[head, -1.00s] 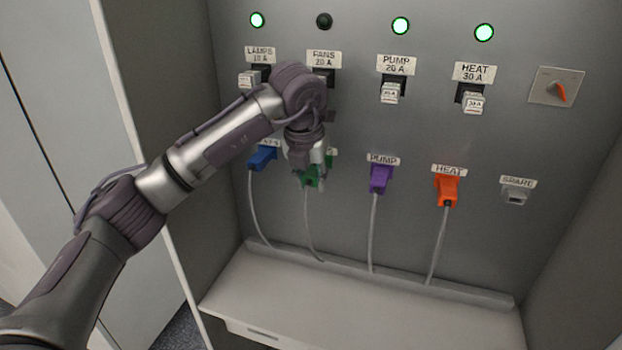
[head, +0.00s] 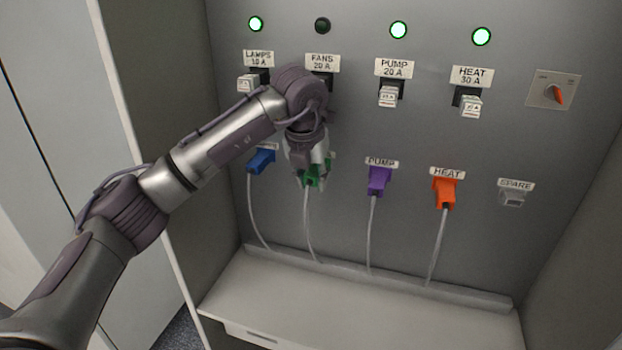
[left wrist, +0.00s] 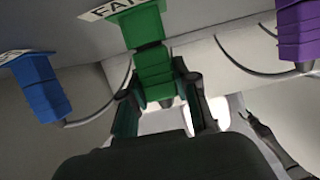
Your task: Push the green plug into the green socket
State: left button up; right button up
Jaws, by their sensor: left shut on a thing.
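The green plug (head: 313,181) is on the back panel under the FANS column, with its grey cable hanging down. My left gripper (head: 312,168) is shut on it and covers much of it in the head view. In the left wrist view the green plug (left wrist: 155,72) sits between the two fingers (left wrist: 157,88). The green socket (left wrist: 141,24) is directly in line with it, below the FANS label.
The blue plug (head: 261,160) is close on the left and the purple plug (head: 379,180) on the right. Farther right are the orange plug (head: 444,192) and the grey spare socket (head: 513,197). The FANS lamp (head: 323,25) is dark; the other lamps glow green. A shelf (head: 370,308) lies below.

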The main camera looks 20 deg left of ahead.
pick_arm(q)
jog(key=shift+w, duration=0.15)
jog(key=o, duration=0.9)
jog(key=shift+o, duration=0.2)
